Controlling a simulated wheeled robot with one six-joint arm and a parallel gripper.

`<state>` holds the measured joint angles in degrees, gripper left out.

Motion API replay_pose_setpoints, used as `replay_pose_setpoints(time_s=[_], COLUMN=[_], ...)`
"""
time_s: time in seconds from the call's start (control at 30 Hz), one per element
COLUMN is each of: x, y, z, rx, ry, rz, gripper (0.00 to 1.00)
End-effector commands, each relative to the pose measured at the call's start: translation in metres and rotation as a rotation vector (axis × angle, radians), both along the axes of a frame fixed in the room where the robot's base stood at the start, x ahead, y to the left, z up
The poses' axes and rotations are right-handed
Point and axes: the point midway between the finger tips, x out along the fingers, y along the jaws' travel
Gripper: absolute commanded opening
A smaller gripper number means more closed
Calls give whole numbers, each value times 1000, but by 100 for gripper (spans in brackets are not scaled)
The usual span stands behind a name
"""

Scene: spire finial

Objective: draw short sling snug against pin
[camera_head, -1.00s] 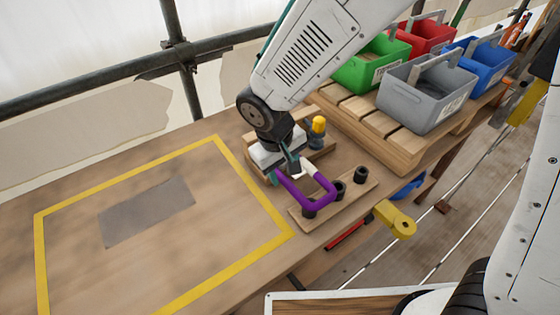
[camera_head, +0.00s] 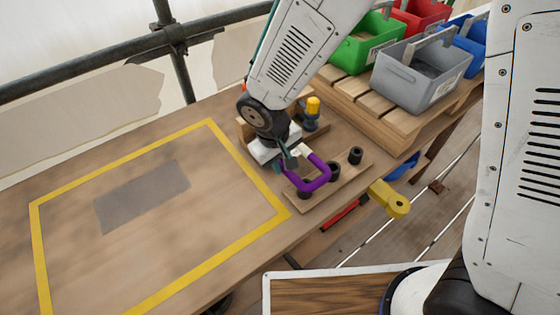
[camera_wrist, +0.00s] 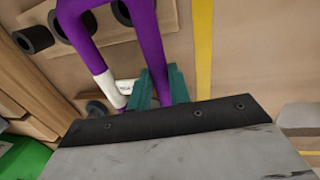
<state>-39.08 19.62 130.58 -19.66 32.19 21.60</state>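The short sling is a purple loop (camera_head: 324,177) with a white sleeve, bent in a U above a wooden strip (camera_head: 326,187) with black round sockets. It also shows in the wrist view (camera_wrist: 138,28), with its white sleeve (camera_wrist: 102,84) left of the fingers. My gripper (camera_head: 288,163) is at the sling's far left end. In the wrist view its teal fingers (camera_wrist: 158,88) appear closed around a purple strand. A yellow-capped post (camera_head: 313,106) stands behind the gripper. I cannot tell which part is the pin; contact with the sling is hidden by my arm.
A yellow-taped rectangle (camera_head: 245,177) with a grey patch (camera_head: 141,196) leaves clear table at left. Green, red, grey (camera_head: 420,80) and blue bins stand on a slatted platform at back right. A yellow part (camera_head: 390,200) juts from the table's front edge.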

Motion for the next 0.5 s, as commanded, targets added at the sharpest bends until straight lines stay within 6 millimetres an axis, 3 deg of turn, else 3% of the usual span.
replay_pose_setpoints(time_s=[0.5], x=[-10], y=[-17], z=[0], rx=[-1], ry=[1], rz=[-5], gripper=[0])
